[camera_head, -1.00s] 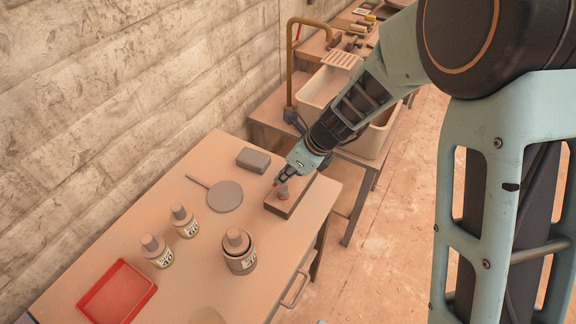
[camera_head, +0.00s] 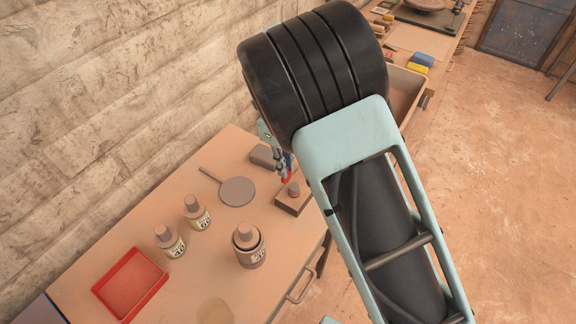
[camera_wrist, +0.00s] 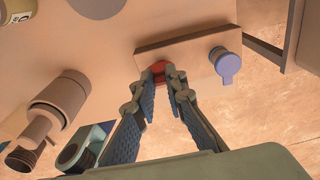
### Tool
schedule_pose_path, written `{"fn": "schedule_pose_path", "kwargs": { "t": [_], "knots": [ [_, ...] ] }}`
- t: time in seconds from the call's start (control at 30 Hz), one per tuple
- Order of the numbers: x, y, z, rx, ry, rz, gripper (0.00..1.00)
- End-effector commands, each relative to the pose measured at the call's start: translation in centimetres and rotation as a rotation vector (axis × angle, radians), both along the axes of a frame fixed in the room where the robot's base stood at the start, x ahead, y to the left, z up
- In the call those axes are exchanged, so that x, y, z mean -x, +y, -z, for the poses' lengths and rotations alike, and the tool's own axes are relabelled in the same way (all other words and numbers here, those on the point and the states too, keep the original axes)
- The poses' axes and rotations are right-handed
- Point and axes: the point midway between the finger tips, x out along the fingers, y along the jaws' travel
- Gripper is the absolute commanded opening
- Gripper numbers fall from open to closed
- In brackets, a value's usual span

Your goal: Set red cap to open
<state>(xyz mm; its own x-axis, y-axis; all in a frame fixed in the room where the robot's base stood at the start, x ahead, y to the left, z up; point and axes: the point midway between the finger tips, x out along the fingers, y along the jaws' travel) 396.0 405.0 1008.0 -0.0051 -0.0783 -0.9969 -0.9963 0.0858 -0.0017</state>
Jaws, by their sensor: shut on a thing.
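The red cap (camera_wrist: 159,69) is between the fingertips of my gripper (camera_wrist: 163,76) in the wrist view, with the fingers shut on it. A flat block (camera_wrist: 195,57) lies right beyond it and carries a bluish round knob (camera_wrist: 228,65) with a small tab. In the head view, red shows at my gripper (camera_head: 286,174), just behind the block (camera_head: 296,205). A stubby knob (camera_head: 294,188) stands on that block. My arm hides part of the block's right side.
A red tray (camera_head: 130,283), two small labelled bottles (camera_head: 198,213) and (camera_head: 171,243), a larger capped jar (camera_head: 249,247) and a round disc with a handle (camera_head: 237,191) stand on the table. The table's front middle is mostly clear.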

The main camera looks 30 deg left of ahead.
Motion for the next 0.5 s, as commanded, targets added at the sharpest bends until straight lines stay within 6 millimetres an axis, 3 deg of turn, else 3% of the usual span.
{"fn": "schedule_pose_path", "kwargs": {
  "t": [0.5],
  "knots": [
    [-0.10, 0.43, 0.08, 0.061, 0.005, 0.000, 0.00]
  ]
}}
